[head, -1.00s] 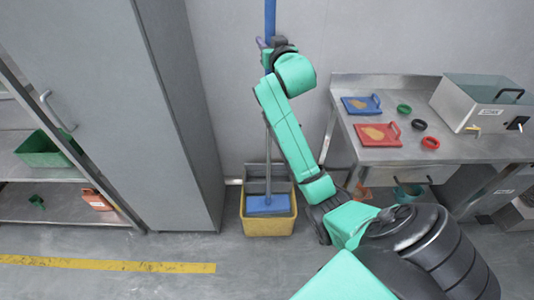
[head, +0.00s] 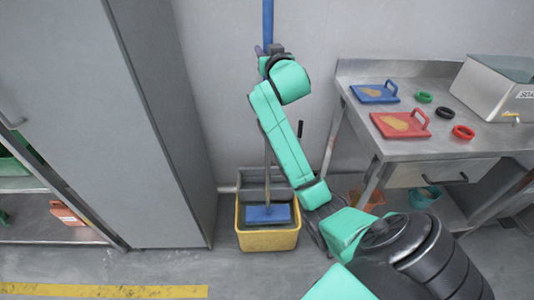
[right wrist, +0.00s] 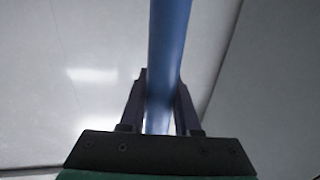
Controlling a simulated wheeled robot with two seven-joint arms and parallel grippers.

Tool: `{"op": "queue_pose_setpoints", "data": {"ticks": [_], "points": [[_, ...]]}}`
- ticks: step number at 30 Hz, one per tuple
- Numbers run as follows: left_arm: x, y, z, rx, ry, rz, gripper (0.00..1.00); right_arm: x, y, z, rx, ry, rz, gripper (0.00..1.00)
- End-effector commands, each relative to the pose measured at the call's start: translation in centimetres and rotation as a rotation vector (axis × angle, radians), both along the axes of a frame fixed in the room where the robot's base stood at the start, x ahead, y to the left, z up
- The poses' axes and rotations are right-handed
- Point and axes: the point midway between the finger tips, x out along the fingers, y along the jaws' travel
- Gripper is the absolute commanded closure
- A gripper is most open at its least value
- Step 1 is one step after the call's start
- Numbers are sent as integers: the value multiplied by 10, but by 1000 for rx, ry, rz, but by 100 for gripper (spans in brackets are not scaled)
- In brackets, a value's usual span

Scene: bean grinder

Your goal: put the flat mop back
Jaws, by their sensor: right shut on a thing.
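The flat mop stands upright against the back wall, with a blue upper handle (head: 268,22) and a flat blue head (head: 267,214). The head shows over the opening of the yellow mop bucket (head: 268,240); whether it touches the bucket's inside I cannot tell. My right gripper (right wrist: 160,85) is shut on the blue handle, with a finger on each side of it in the right wrist view. In the head view my right arm hides the grip and part of the pole. My left gripper is not in view.
A grey cabinet (head: 150,110) stands left of the bucket. Grey shelves are far left. A yellow line (head: 110,290) crosses the floor.

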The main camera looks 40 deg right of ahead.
Motion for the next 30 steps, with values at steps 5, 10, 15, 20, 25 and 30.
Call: {"op": "queue_pose_setpoints", "data": {"ticks": [5,10,15,20,25,30], "points": [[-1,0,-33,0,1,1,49,-2,1,-5,5,-4,0,100],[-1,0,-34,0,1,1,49,-2,1,-36,4,5,-1,100],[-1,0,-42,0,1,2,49,-2,1,-87,6,5,-1,100],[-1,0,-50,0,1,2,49,-2,2,-134,5,4,-1,100],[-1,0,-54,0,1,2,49,-2,1,-158,3,0,-2,100],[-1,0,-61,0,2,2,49,-2,2,-188,4,1,-1,100]]}}
